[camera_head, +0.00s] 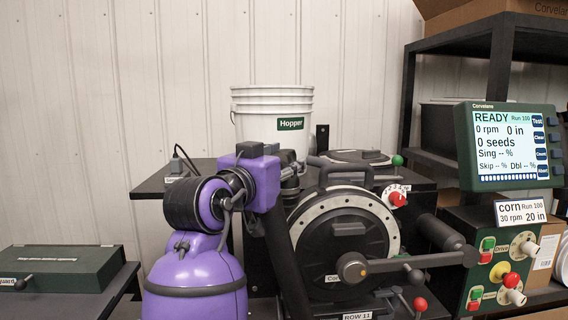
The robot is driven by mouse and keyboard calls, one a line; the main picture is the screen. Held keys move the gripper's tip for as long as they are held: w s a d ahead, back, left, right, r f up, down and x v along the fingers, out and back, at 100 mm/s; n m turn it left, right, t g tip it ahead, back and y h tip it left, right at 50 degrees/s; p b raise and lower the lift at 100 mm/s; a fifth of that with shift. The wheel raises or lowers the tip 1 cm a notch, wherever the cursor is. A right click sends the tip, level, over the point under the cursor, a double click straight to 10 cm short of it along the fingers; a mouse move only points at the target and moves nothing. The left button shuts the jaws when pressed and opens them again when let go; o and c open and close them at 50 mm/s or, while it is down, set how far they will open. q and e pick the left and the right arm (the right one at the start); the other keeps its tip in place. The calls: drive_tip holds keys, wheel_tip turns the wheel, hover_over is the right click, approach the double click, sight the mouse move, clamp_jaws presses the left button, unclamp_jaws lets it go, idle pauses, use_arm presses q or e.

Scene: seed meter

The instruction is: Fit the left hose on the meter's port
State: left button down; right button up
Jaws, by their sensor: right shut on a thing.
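The seed meter (345,205) is a round dark housing with a pale dotted ring. It stands upright in the middle of the view. My right gripper (289,178), on the purple arm, is at the meter's upper left and partly hidden by my wrist. It is shut on what looks like the left hose (284,262), a thick dark tube running down along the meter's left side. The hose's end and the port are hidden, so I cannot tell whether they touch. My left gripper is not in view.
A white Hopper bucket (272,120) stands behind the gripper. A crank (412,264) and a red knob (420,304) stick out at the meter's front. The Corvelano monitor (509,146) and button box (492,270) are at right. A green case (62,268) lies at left.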

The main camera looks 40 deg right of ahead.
drive_tip(key=o, duration=1.5)
drive_tip(key=shift+c, duration=0.2)
drive_tip(key=v, duration=1.2)
